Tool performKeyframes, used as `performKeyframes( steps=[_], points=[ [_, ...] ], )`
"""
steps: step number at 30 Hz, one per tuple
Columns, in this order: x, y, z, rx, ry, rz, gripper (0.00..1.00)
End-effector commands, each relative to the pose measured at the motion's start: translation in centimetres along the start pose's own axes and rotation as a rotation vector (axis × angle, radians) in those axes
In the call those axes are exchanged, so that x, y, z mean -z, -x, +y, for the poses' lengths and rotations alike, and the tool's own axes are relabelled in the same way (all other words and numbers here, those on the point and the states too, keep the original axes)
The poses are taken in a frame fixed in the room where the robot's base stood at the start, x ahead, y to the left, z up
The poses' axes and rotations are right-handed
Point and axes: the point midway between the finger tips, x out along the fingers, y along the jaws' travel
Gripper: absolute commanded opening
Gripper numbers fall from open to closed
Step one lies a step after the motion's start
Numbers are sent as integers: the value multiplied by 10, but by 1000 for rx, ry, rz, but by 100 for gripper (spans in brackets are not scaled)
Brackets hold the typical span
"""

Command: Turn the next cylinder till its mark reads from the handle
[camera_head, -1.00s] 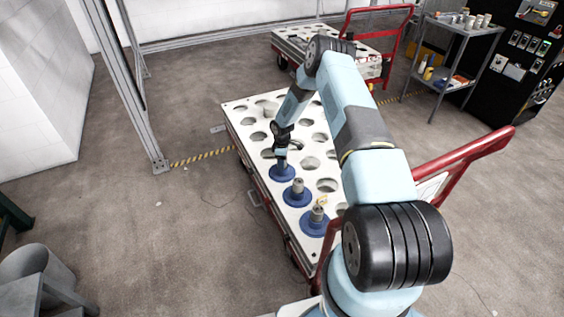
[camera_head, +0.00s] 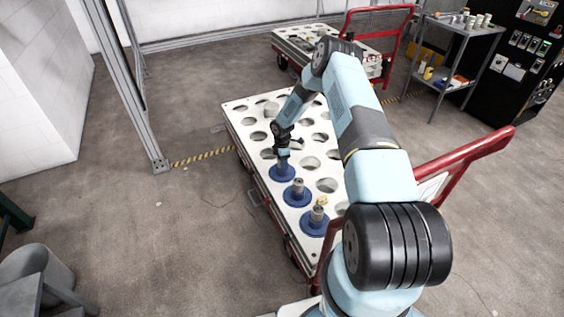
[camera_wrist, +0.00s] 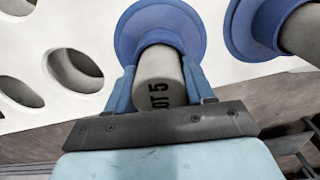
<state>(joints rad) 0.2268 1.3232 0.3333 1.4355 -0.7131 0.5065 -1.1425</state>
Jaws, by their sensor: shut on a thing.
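My gripper (camera_head: 282,155) is over the cart's white top with its fingers around the farthest of three grey cylinders with blue flanges. In the wrist view the blue fingers of my gripper (camera_wrist: 160,78) are shut on either side of this grey cylinder (camera_wrist: 150,70). Its blue flange (camera_wrist: 130,38) lies at the white plate. A dark mark, partly showing as "OT 5", runs along its side, right of the middle. The second cylinder (camera_head: 298,186) and the third cylinder (camera_head: 317,213) stand nearer me. The cart's red handle (camera_head: 470,155) is at the right.
The cart's white top (camera_head: 235,112) has several open round holes. A second cart (camera_head: 295,42) stands behind, and a grey shelf (camera_head: 460,50) with small items is at back right. A metal gantry post (camera_head: 140,100) stands left of the cart.

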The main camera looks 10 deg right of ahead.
Motion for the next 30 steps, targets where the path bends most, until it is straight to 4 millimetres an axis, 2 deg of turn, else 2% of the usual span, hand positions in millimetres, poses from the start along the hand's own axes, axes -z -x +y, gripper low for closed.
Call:
performKeyframes(
  steps=[8, 9, 18, 26, 30],
  points=[
    [1, 1, 0, -1, 45, 0, 3],
    [1, 0, 0, -1, 44, 0, 55],
    [1, 0, 0, -1, 43, 0, 83],
    [1, 1, 0, 0, 43, 0, 83],
    [0, 11, 1, -2, 42, 0, 83]
  ],
)
